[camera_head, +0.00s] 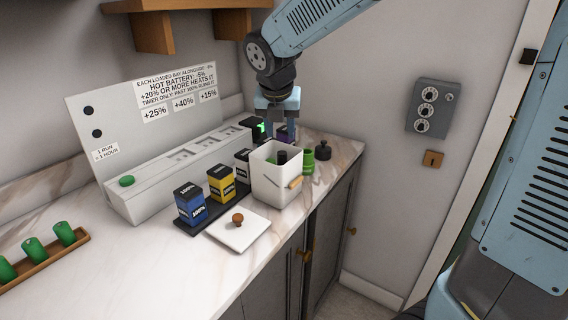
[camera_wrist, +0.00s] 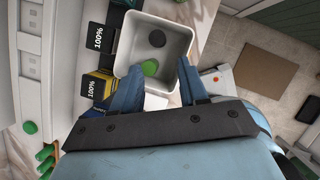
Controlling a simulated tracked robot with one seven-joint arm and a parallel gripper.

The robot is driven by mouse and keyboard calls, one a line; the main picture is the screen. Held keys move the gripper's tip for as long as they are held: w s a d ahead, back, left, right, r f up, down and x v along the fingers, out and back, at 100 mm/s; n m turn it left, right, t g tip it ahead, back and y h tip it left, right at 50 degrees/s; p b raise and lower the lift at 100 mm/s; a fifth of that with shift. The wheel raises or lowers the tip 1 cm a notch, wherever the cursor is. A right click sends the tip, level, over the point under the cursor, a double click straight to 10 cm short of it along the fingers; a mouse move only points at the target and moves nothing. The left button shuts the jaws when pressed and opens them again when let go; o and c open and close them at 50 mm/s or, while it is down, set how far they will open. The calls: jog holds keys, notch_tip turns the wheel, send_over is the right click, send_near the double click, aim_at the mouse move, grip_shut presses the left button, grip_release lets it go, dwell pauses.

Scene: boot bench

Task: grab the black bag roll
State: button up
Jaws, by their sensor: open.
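A dark roll, which looks like the black bag roll (camera_head: 282,157), stands inside a white square bin (camera_head: 268,184). In the wrist view its round dark end (camera_wrist: 157,38) shows near the bin's far wall. A green round end (camera_wrist: 149,68) also shows inside the bin, closer to my gripper. My gripper (camera_head: 280,134) is open and points down at the back of the bin in the head view. In the wrist view its two fingers (camera_wrist: 158,92) are spread at the bin's near side, with nothing held between them. The roll's lower part is hidden by the bin walls.
Blue (camera_head: 190,205) and yellow (camera_head: 221,184) battery blocks stand on a dark strip left of the bin. A white plate (camera_head: 238,232) with a brown knob lies in front. A green cylinder (camera_head: 308,161) and a dark pot (camera_head: 323,150) stand to the right.

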send_over(282, 153)
jog(key=s, duration=0.3)
notch_tip(282, 153, down, 5)
jog(key=shift+w+a+r, duration=0.1)
jog(key=shift+a+r, duration=0.05)
jog(key=shift+w+x, duration=0.15)
jog(key=shift+x, duration=1.15)
jog(key=shift+w+x, duration=0.15)
jog(key=shift+x, duration=1.15)
jog(key=shift+a+r, duration=0.1)
grip_shut()
jog(key=shift+r, duration=0.15)
